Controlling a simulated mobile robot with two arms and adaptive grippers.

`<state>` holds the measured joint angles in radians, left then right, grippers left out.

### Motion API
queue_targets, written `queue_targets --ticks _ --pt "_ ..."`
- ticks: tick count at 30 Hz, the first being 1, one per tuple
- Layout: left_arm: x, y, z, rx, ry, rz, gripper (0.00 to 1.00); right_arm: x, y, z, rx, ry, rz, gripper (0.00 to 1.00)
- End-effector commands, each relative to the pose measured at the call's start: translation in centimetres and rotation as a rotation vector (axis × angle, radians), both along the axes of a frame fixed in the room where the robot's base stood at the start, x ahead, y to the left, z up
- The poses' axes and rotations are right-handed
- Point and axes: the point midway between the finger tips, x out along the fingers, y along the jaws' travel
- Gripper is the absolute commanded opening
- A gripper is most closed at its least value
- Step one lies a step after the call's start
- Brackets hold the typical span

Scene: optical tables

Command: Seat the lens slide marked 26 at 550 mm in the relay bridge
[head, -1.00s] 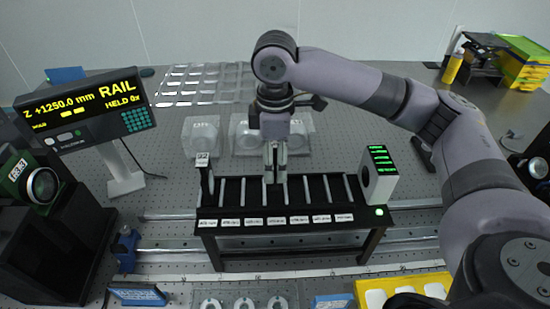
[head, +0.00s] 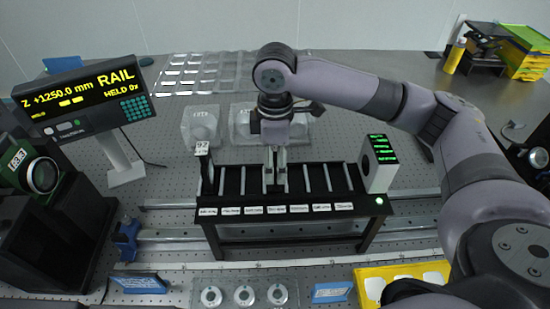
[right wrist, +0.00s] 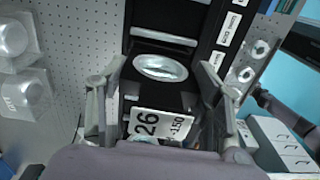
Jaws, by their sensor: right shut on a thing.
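The lens slide marked 26 (right wrist: 148,124) has a white card reading 26 and f -150, and a round lens (right wrist: 160,67). It sits between the two fingers of my right gripper (right wrist: 164,108) in the right wrist view. In the head view my right gripper (head: 276,172) points straight down into the relay bridge (head: 290,222), left of its middle. The bridge is a black bench with pale cross bars and a row of white labels along its front. I cannot tell whether the slide touches the bridge floor. My left gripper is not in view.
A slide marked 92 (head: 203,165) stands at the bridge's left end, a white unit with green text (head: 378,163) at its right end. A RAIL display (head: 82,97) stands left. Clear cases (head: 200,127) lie behind; a tray of rings (head: 244,295) lies in front.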

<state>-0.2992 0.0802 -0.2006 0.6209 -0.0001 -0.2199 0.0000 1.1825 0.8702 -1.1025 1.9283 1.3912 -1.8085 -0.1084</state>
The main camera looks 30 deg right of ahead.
Motion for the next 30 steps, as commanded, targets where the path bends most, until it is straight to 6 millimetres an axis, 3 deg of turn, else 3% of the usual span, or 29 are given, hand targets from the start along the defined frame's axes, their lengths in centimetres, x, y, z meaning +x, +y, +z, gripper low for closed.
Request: queue_targets --ticks 11,12,22,30 --pt "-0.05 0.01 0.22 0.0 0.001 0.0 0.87 0.02 0.0 -0.3 0.0 -0.001 0.0 0.25" --pt "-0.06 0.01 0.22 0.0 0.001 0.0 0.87 0.02 0.0 -0.33 0.0 -0.001 0.0 0.6" --pt "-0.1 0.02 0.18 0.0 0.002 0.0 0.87 0.02 0.01 -0.35 0.0 0.0 0.0 0.82" --pt "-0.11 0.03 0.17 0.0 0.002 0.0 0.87 0.0 0.01 -0.4 0.0 0.0 0.0 0.85"
